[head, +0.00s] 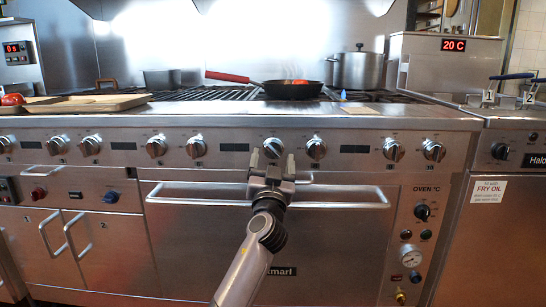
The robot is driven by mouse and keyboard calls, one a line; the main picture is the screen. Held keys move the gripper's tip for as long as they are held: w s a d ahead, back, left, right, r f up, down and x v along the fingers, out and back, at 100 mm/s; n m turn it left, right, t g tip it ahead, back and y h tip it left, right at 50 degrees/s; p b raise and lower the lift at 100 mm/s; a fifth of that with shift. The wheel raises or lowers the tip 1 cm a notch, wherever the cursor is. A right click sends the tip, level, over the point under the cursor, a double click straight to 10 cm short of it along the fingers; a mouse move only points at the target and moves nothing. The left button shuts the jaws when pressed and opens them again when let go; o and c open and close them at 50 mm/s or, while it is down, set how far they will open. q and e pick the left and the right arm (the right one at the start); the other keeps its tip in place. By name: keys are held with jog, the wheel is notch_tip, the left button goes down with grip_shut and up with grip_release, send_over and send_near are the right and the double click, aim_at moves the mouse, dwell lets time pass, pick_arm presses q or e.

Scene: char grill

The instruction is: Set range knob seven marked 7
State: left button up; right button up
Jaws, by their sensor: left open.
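A row of silver range knobs runs along the front panel of the steel range. The number marks under them are too small to read, so I cannot confirm the 7. One knob (273,147), left of the pair at the centre right, is directly in front of my left gripper (272,163). The left gripper is open and points at the panel, its fingers at the knob's lower edge, one to each side. I cannot tell whether they touch it. The gripper hides the panel just below this knob. My right gripper is not in view.
The oven door handle (340,205) crosses just below and behind my left wrist. A neighbouring knob (316,148) is close on the right, and another knob (196,147) is farther left. A frying pan (292,90) and a pot (358,71) stand on top.

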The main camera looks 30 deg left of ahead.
aim_at(273, 150)
pick_arm(q)
jog(key=shift+x, duration=1.25)
jog(key=c, duration=1)
